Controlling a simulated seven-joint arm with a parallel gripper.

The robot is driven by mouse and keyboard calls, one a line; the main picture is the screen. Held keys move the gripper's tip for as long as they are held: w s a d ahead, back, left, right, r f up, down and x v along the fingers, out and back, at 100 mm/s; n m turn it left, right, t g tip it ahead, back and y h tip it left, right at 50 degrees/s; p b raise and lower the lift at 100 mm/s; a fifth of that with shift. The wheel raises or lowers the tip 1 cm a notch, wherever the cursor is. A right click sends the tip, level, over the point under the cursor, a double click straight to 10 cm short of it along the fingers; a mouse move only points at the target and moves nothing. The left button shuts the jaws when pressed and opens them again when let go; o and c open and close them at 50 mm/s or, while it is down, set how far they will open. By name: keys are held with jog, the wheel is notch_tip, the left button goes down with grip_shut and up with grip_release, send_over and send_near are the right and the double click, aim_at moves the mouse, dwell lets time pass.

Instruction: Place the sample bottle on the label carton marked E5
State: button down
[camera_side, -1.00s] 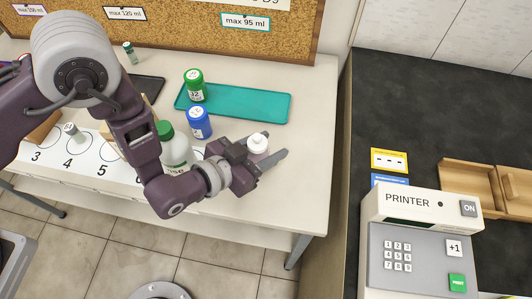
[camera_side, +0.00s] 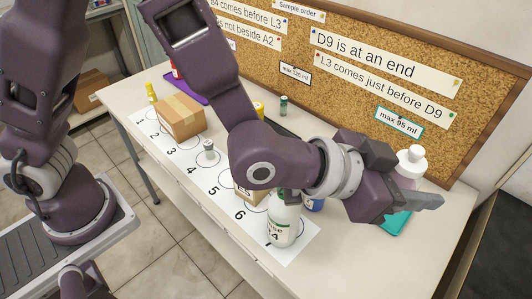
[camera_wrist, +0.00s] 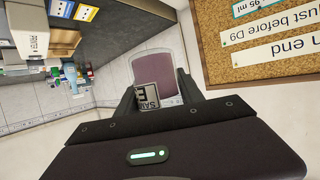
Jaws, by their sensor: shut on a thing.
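The sample bottle (camera_side: 411,160) has a white cap and a pale pinkish body. My gripper (camera_side: 408,186) is shut on it and holds it above the bench's right end, near the teal tray. In the wrist view the bottle (camera_wrist: 157,73) sits between the fingers, its label partly readable as "SAM" and "E". A closed brown carton (camera_side: 180,117) stands on the numbered strip around spots 2 and 3. Another brown carton (camera_side: 250,194) is mostly hidden by my arm and a white bottle. I cannot read E5 on either carton.
A large white bottle (camera_side: 283,222) stands at the strip's near end, with a blue bottle (camera_side: 314,204) close behind it. A small vial (camera_side: 209,149) stands near spot 4. The teal tray (camera_side: 396,223) lies below my gripper. A corkboard (camera_side: 380,75) backs the bench.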

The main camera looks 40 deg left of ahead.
jog(key=w+a+r, duration=0.3)
jog(key=a, duration=0.4)
jog(key=w+a+r, duration=0.2)
jog(key=w+a, duration=0.2)
jog(key=a, duration=0.3)
jog(key=s+a+f+m+g+h, duration=0.1)
jog(key=s+a, duration=0.2)
jog(key=a, duration=0.5)
jog(key=s+a+f, duration=0.2)
jog(key=a, duration=0.6)
jog(key=shift+m, duration=0.3)
jog(key=f, duration=1.3)
jog(key=shift+s+d+f, duration=0.15)
jog(key=shift+d+f, duration=0.05)
jog(key=shift+f, duration=0.55)
jog(key=shift+f, duration=0.15)
jog(key=c, duration=0.7)
grip_release()
jog(key=shift+c, duration=0.2)
